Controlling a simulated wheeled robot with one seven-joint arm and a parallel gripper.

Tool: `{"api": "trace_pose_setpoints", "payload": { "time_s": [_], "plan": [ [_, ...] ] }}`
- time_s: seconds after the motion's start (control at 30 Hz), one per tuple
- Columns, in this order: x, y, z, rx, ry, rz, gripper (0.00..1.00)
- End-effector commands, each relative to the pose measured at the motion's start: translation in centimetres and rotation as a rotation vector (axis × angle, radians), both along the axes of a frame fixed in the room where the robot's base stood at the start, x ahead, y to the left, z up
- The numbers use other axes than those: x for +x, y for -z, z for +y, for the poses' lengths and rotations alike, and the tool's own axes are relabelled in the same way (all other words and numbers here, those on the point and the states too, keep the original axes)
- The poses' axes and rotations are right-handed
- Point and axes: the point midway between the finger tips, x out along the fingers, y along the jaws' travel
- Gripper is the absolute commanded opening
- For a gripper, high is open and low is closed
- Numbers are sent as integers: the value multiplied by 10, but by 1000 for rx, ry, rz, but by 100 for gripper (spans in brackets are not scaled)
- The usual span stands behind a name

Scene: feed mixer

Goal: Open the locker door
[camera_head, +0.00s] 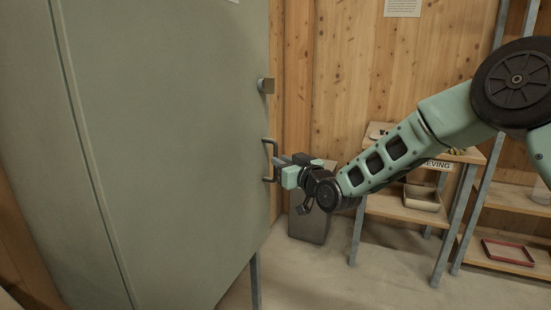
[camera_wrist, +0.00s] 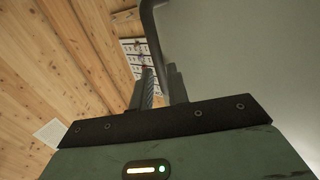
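The locker is a tall grey-green cabinet; its broad flat door (camera_head: 170,150) fills the left of the head view. A dark, bracket-shaped handle (camera_head: 269,143) stands out near the door's right edge. My gripper (camera_head: 278,167) is at this handle, reaching in from the right. In the wrist view, the handle bar (camera_wrist: 150,25) comes down from the top and passes between my two fingers (camera_wrist: 162,88), which look closed about it. The fingertips' exact contact is partly hidden. I see no clear gap at the door's edge.
A grey bin (camera_head: 309,228) stands behind my gripper. A wooden table (camera_head: 395,208) with trays and a metal-framed shelf (camera_head: 510,200) stand at the right, under my arm. The wooden wall (camera_head: 345,70) is behind. The floor (camera_head: 380,275) in front is clear.

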Motion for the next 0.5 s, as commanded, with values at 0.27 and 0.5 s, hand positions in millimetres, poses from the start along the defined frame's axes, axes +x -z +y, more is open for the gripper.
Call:
{"api": "trace_pose_setpoints", "payload": {
  "time_s": [0.27, 0.5],
  "plan": [
    [26, 0, 20, 1, -1, 1, 17],
    [30, 0, 23, -1, 0, 1, 17]
  ]
}}
